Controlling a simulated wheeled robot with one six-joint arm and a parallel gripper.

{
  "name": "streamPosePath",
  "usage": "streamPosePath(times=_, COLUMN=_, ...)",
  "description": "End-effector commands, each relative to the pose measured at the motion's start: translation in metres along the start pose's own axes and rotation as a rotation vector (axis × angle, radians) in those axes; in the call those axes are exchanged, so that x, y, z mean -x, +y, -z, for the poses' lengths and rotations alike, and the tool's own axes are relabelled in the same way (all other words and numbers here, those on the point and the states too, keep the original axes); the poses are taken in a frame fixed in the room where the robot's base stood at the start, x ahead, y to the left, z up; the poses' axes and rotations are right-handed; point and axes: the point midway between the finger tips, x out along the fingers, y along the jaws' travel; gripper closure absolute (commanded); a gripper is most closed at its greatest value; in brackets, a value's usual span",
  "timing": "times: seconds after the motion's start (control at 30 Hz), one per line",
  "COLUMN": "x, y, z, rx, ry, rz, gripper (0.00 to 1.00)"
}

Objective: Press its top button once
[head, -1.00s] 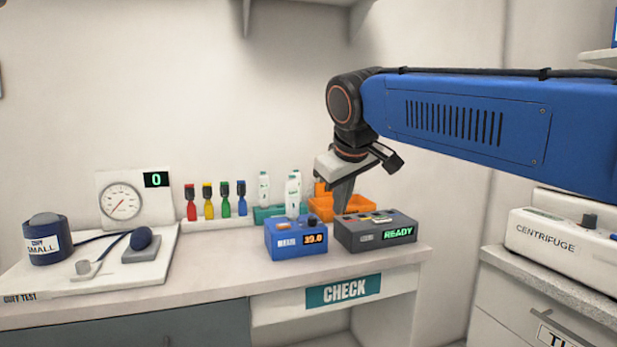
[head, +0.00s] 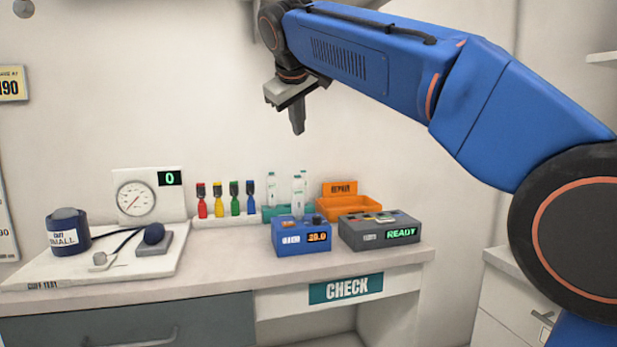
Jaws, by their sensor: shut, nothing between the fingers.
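The task does not name the device; two boxes with controls on top stand on the counter. The blue box (head: 301,236) has an orange-lit number display, an orange button (head: 289,223) and a dark knob (head: 318,218) on top. The grey box (head: 379,231) beside it on the right shows READY in green and has small coloured parts (head: 383,218) on top, too small to tell apart. My gripper (head: 298,130) points down with its fingers together and empty, well above the blue box and touching nothing.
Behind the boxes stand an orange REPAIR bin (head: 350,207), a teal holder (head: 274,213) with white bottles, and a rack (head: 228,221) of coloured bottles. A cuff (head: 68,232) and gauge (head: 136,199) stand on the left board. The air around my gripper is clear.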

Motion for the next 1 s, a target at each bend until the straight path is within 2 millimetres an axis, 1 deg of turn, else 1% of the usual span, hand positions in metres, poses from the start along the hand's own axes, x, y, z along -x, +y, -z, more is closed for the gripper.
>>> streamPosePath(times=0.03, x=0.001, y=-0.002, z=0.004, rx=0.003, ry=0.003, rz=-0.001, gripper=1.0)
streamPosePath(times=0.17, x=0.001, y=-0.003, z=0.007, rx=0.006, ry=0.006, rz=-0.004, gripper=1.0)
streamPosePath(times=0.57, x=-0.001, y=-0.004, z=0.005, rx=0.006, ry=0.004, rz=-0.003, gripper=1.0)
streamPosePath(times=0.73, x=-0.011, y=-0.011, z=-0.002, rx=0.007, ry=0.004, rz=-0.003, gripper=1.0)
streamPosePath(times=1.0, x=-0.034, y=-0.028, z=-0.019, rx=0.007, ry=0.003, rz=-0.002, gripper=1.0)
